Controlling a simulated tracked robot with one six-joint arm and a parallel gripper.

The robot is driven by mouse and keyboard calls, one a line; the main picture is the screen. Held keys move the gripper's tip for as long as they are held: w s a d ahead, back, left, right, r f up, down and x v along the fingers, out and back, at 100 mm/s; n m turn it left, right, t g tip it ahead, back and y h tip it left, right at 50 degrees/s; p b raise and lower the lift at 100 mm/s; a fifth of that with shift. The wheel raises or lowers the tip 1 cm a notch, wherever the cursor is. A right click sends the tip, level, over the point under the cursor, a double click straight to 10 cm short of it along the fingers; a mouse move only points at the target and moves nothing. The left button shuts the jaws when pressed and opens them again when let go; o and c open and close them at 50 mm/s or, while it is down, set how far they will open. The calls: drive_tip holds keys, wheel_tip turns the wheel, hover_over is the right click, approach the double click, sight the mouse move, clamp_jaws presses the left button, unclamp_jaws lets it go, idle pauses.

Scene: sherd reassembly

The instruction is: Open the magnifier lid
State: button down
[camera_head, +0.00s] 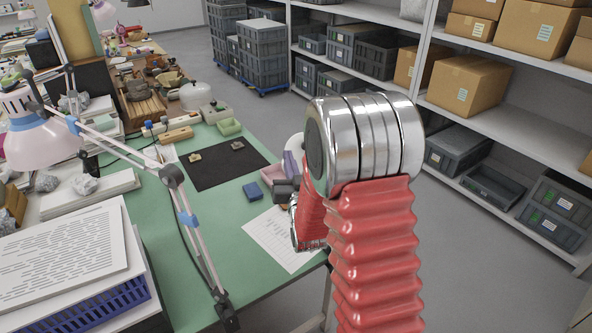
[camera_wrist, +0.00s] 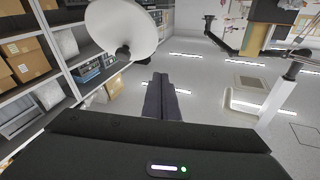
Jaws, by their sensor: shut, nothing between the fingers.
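A round white disc (camera_wrist: 120,25) with a dark knob-like part on its lower side stands at the upper left in the wrist view. It looks like the magnifier lid, but I cannot be sure. My gripper (camera_wrist: 160,80) is shut and empty, with its dark fingers side by side below and right of the disc and apart from it in the picture. In the head view a pale round edge (camera_head: 292,147), perhaps the same disc, shows beside my arm. My arm hides much of it. I cannot tell whether the lid is shut.
A green table (camera_head: 160,240) holds a black mat (camera_head: 225,165) with sherds, a blue block (camera_head: 252,191) and a printed sheet (camera_head: 278,235). A lamp (camera_head: 35,135) on a jointed arm stands at left. Shelves with boxes (camera_head: 468,83) stand at right. Grey floor lies between.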

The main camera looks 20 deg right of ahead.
drive_tip(key=s+a+r+n+g+y, duration=0.1)
drive_tip(key=s+a+r+g+y, duration=0.1)
drive_tip(key=a+r+g, duration=0.15)
drive_tip(key=s+a+n+g, duration=0.1)
drive_tip(key=s+a+g, duration=0.2)
drive_tip(key=s, duration=0.8)
drive_tip(key=s+a+r+n+g+y, duration=0.1)
drive_tip(key=s+a+g, duration=0.2)
drive_tip(key=s, duration=0.8)
drive_tip(key=s+a+r+n+g, duration=0.1)
drive_tip(key=s+g, duration=0.3)
drive_tip(key=s, duration=0.8)
drive_tip(key=shift+a+y, duration=0.4)
drive_tip(key=shift+a, duration=0.5)
drive_tip(key=shift+s+a, duration=0.1)
